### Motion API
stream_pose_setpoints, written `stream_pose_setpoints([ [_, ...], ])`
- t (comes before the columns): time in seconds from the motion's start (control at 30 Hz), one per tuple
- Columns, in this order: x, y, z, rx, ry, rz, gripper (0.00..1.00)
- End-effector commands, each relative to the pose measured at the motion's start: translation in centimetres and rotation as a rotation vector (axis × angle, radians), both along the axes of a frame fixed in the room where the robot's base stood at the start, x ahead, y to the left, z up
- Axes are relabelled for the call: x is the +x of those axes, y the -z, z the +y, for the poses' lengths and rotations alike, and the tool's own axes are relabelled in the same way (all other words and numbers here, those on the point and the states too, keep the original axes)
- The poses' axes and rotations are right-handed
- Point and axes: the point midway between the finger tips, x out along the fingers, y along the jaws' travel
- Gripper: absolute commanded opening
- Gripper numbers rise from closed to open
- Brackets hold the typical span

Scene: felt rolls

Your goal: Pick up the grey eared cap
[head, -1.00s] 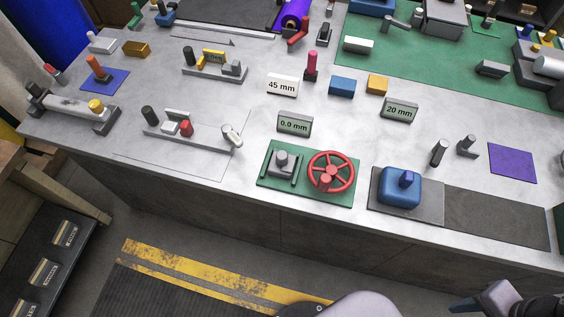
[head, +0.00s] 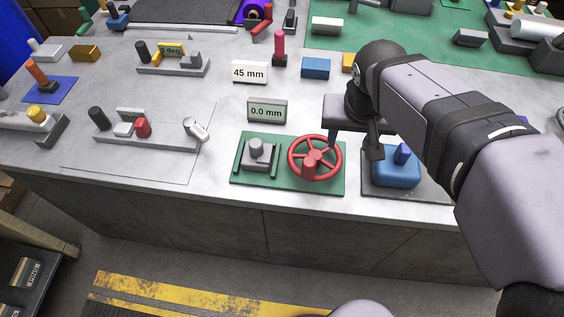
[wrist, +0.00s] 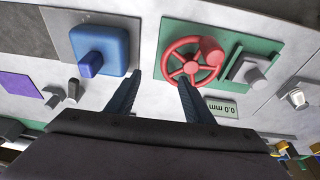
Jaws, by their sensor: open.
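I cannot tell for sure which thing is the grey eared cap. One candidate is a pale grey cylinder with a darker end (head: 195,129), leaning at the right end of a grey rail; it also shows at the right of the wrist view (wrist: 297,98). Others are two small grey posts, one upright on a block (wrist: 54,94) and one beside it (wrist: 73,91). My gripper (head: 354,150) is open and empty, above the bench between the red handwheel (head: 314,158) and the blue block (head: 398,174). In the wrist view its fingers (wrist: 160,82) are spread, touching nothing that I can make out.
A green plate (head: 240,178) carries the handwheel and a grey knobbed block (head: 258,151). Signs reading 0.0 mm (head: 267,111) and 45 mm (head: 249,72) stand behind. A purple square (wrist: 17,86) lies flat. My arm hides the bench's right part in the head view.

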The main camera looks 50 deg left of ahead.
Motion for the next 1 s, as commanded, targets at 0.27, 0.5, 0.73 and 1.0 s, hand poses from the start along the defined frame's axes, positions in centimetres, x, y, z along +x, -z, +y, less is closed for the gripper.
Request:
stream_pose_setpoints([
  [0.27, -11.2, 0.9, 10.6, 0.078, -0.213, -0.036, 0.47],
  [0.5, -15.3, 0.5, 13.0, 0.105, -0.270, -0.042, 0.47],
  [0.73, -15.3, 0.9, 13.3, 0.106, -0.272, -0.042, 0.47],
  [1.0, -15.0, 2.3, 13.8, 0.106, -0.272, -0.042, 0.47],
])
